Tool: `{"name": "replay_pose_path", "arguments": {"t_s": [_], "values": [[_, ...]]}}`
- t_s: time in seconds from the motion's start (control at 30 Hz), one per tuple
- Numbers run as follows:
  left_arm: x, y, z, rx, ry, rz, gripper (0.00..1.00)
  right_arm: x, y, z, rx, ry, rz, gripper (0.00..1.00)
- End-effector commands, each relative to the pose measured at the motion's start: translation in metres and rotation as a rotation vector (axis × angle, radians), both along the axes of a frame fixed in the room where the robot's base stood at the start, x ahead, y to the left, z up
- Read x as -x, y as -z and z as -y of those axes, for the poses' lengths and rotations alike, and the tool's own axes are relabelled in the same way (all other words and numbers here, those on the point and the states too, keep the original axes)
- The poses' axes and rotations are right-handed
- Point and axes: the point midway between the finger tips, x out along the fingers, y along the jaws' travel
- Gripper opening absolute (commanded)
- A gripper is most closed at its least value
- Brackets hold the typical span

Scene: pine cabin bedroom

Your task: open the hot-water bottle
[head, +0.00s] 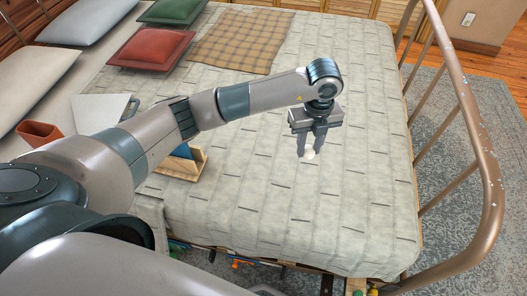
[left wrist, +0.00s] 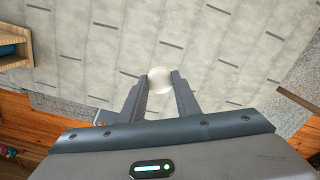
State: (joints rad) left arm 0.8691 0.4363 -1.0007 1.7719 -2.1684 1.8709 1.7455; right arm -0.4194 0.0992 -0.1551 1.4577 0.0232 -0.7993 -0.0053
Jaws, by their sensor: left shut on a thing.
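My left gripper (head: 309,148) points down over the right part of the bed. It is shut on a small round white thing (head: 310,155), perhaps a stopper or cap. In the left wrist view the white thing (left wrist: 160,79) sits between the two fingertips and looks like a pale disc. I cannot tell how high it is above the bedspread. No hot-water bottle can be made out for sure; my arm hides part of the bed. My right gripper is not in view.
The bed (head: 260,190) has a pale patterned bedspread. A wooden holder (head: 193,163) with something blue stands near my arm. A reddish-brown open container (head: 40,133), cushions (head: 150,49) and a plaid blanket (head: 237,42) lie farther off. A metal bed rail (head: 470,120) curves along the right.

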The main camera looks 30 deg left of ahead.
Motion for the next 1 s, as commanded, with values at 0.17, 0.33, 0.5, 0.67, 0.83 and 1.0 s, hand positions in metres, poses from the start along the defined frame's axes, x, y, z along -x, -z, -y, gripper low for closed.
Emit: {"name": "replay_pose_path", "arguments": {"t_s": [0.17,0.33,0.5,0.67,0.83,1.0], "values": [[-0.002,0.011,-0.021,-0.002,-0.004,-0.002,0.02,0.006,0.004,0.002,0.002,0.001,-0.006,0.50],[-0.007,0.030,-0.052,-0.003,-0.005,-0.003,0.02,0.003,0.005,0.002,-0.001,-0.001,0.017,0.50],[-0.011,0.049,-0.083,-0.002,-0.004,-0.002,0.02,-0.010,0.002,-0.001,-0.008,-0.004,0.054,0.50],[-0.015,0.062,-0.104,-0.002,-0.002,-0.001,0.02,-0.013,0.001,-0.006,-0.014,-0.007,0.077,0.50],[-0.016,0.067,-0.112,0.000,0.000,0.000,0.02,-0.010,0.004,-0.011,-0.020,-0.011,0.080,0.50],[-0.016,0.068,-0.112,0.000,0.001,0.000,0.02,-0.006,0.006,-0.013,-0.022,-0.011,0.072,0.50]]}}
